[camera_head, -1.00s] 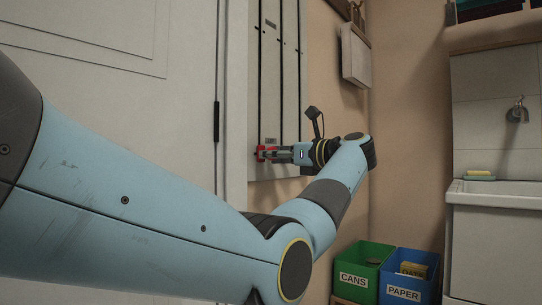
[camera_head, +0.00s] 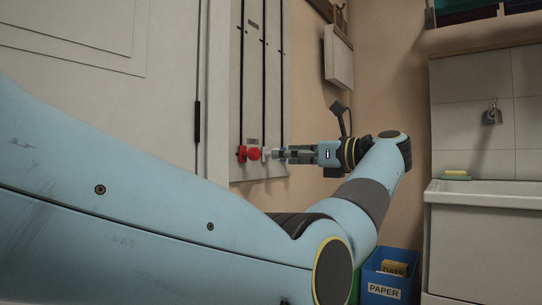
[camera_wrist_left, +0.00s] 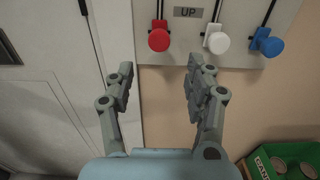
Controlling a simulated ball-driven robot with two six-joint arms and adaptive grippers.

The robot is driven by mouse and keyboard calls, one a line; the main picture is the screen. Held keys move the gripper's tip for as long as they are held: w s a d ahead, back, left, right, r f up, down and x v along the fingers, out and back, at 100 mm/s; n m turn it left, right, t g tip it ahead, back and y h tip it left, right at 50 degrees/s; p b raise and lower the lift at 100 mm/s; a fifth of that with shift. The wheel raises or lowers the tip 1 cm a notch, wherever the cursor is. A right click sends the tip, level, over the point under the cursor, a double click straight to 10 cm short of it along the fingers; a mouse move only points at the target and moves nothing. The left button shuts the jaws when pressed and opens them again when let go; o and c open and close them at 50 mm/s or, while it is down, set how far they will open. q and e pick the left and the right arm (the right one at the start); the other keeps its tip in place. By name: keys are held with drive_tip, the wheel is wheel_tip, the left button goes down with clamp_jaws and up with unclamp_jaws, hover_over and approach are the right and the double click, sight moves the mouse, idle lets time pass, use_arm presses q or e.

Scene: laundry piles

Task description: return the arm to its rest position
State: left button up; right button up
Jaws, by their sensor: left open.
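My left arm (camera_head: 150,215) reaches in from the left, stretched toward a wall panel. My left gripper (camera_head: 284,154) is open and empty, a little to the right of a red knob (camera_head: 254,154) on the panel. In the left wrist view the two fingers of my gripper (camera_wrist_left: 160,78) stand apart, with nothing between them. The red knob (camera_wrist_left: 159,40) shows beyond the fingertips, apart from them. My right gripper is not in view.
The panel (camera_wrist_left: 185,70) bears an UP label (camera_wrist_left: 188,12), a white knob (camera_wrist_left: 216,43) and a blue knob (camera_wrist_left: 268,44). A blue PAPER bin (camera_head: 392,276) stands below my forearm. A sink cabinet (camera_head: 480,245) is at the right.

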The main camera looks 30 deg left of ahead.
use_arm(q)
drive_tip(key=shift+s+d, duration=0.1)
drive_tip(key=shift+d, duration=0.7)
